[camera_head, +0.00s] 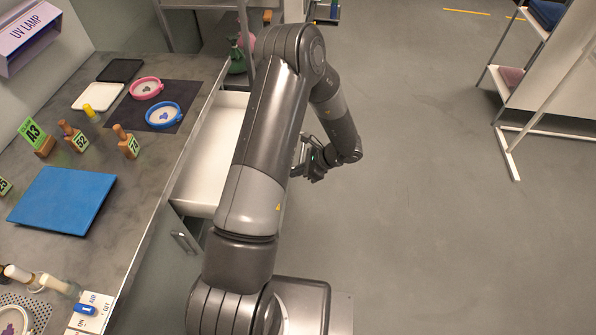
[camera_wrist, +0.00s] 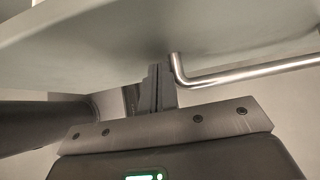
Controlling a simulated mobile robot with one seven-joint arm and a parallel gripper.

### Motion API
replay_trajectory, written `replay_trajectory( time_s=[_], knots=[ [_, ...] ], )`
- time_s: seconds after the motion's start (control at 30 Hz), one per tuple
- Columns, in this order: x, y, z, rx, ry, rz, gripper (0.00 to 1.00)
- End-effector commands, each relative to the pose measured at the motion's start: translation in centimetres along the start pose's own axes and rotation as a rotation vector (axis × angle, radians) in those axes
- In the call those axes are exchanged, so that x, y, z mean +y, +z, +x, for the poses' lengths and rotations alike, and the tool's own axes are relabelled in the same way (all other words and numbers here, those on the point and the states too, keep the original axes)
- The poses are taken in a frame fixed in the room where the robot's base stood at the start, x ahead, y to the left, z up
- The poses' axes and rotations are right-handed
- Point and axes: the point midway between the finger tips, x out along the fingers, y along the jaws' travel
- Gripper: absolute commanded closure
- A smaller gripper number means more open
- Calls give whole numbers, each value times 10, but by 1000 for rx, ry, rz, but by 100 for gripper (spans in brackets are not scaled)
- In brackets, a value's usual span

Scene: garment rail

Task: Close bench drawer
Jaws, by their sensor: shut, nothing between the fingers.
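The bench drawer (camera_head: 212,155) stands pulled out from the bench's right side, its pale, empty-looking interior showing in the head view; my arm covers its outer part. In the wrist view the drawer's pale front panel (camera_wrist: 95,32) spans the top, with a silver bar handle (camera_wrist: 250,75) at the right. My gripper (camera_head: 312,170) is beyond the arm, on the outer side of the drawer. In the wrist view my gripper (camera_wrist: 161,72) has its fingers together, empty, pointing at the panel just left of the handle's bent end. I cannot tell whether the fingertips touch the panel.
A second handle (camera_head: 186,243) is on the bench front. Open grey floor (camera_head: 430,200) lies right, with a white-footed rack (camera_head: 515,150) beyond.

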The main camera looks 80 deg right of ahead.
Motion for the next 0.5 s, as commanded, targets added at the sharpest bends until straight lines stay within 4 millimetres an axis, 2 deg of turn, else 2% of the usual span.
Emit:
replay_trajectory(
  time_s=[0.27, 0.5],
  knots=[
    [0, 14, 15, -1, 1, -1, 100],
    [1, 51, 54, -3, 4, -3, 100]
  ],
)
